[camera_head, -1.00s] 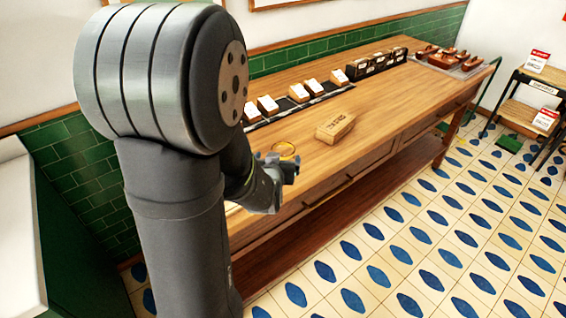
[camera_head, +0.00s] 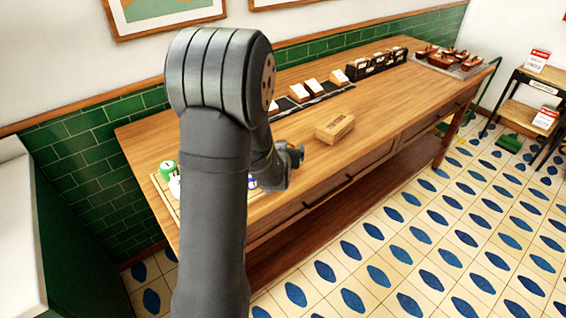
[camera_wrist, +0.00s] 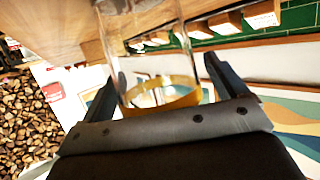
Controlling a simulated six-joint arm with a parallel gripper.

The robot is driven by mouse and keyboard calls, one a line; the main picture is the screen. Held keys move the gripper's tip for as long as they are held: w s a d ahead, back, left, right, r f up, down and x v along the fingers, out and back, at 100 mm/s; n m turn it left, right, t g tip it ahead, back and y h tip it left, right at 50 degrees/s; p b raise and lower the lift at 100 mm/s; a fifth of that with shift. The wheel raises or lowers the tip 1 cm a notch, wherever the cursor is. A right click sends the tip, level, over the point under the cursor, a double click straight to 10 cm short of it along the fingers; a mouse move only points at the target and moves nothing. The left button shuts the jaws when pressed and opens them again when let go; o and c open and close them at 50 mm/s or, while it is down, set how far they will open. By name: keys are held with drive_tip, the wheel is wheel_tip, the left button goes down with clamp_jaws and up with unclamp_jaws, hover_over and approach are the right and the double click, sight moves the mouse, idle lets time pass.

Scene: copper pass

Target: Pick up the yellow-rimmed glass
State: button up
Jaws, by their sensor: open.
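The yellow-rimmed glass (camera_wrist: 163,97) shows in the wrist view as a clear cylinder with its yellow rim toward my palm. My gripper (camera_wrist: 168,72) is open, with one finger on each side of the glass. I cannot tell whether either finger touches it. In the head view my gripper (camera_head: 291,156) is over the near part of the wooden table, partly hidden by my arm, and the glass is not visible there.
A cardboard-coloured box (camera_head: 334,128) lies on the table (camera_head: 375,110) just right of my gripper. Cards on dark trays (camera_head: 300,93) line the back edge. A green-topped can (camera_head: 168,170) stands left of my arm. Open tabletop lies beyond the box.

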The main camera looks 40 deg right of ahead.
drive_tip(key=c, duration=1.2)
drive_tip(key=shift+o, duration=0.2)
drive_tip(key=shift+r, duration=0.2)
